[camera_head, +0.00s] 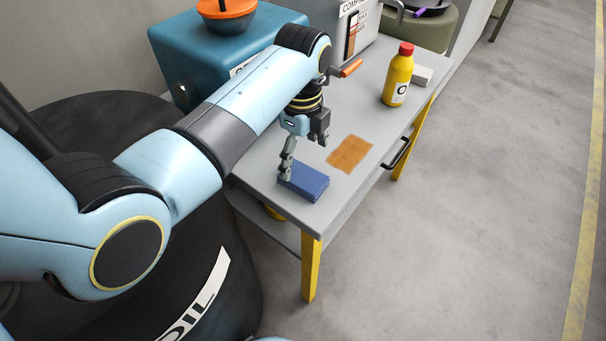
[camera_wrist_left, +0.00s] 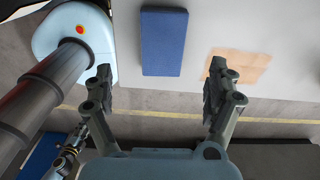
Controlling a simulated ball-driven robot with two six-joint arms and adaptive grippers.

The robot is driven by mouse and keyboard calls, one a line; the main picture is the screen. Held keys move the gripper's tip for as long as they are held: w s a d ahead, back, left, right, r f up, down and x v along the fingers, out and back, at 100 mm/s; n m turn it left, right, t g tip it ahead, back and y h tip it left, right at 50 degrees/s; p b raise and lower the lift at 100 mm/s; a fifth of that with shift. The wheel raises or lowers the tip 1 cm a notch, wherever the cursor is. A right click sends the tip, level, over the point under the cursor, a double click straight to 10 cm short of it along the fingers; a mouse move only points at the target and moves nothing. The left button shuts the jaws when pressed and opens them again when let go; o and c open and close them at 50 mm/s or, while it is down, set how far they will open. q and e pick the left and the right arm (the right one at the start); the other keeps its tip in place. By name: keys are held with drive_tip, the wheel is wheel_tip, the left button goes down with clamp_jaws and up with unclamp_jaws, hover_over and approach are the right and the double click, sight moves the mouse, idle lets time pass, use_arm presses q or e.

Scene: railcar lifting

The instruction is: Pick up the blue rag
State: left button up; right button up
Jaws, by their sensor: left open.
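The blue rag (camera_head: 306,181) is a folded dark blue block lying flat near the front left corner of the grey table. It also shows in the left wrist view (camera_wrist_left: 164,42) at the top, between the lines of the two fingers. My left gripper (camera_head: 304,156) is open and empty, pointing down over the rag. In the head view one finger overlaps the rag's far left edge; whether it touches cannot be told. My right gripper does not show in the head view; a small jointed part at the lower left of the wrist view may belong to it.
An orange-brown patch (camera_head: 350,153) lies flat beside the rag. A yellow bottle (camera_head: 397,78) with a red cap stands further back on the table (camera_head: 345,197). A teal box (camera_head: 205,50) with an orange-topped pot (camera_head: 227,12) stands behind. A dark handle (camera_head: 398,154) sticks out from the table's right edge.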

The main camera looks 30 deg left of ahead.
sight(304, 176)
use_arm(q)
wheel_tip(304, 176, down, 3)
drive_tip(key=shift+r, duration=0.2)
drive_tip(key=f, duration=0.2)
drive_tip(key=f+b, duration=0.1)
drive_tip(key=f, duration=0.2)
drive_tip(key=shift+w+d+f+b, duration=0.1)
drive_tip(key=shift+w+b, duration=0.1)
drive_tip(key=shift+b, duration=0.1)
drive_tip(key=shift+f, duration=0.15)
drive_tip(key=c, duration=1.3)
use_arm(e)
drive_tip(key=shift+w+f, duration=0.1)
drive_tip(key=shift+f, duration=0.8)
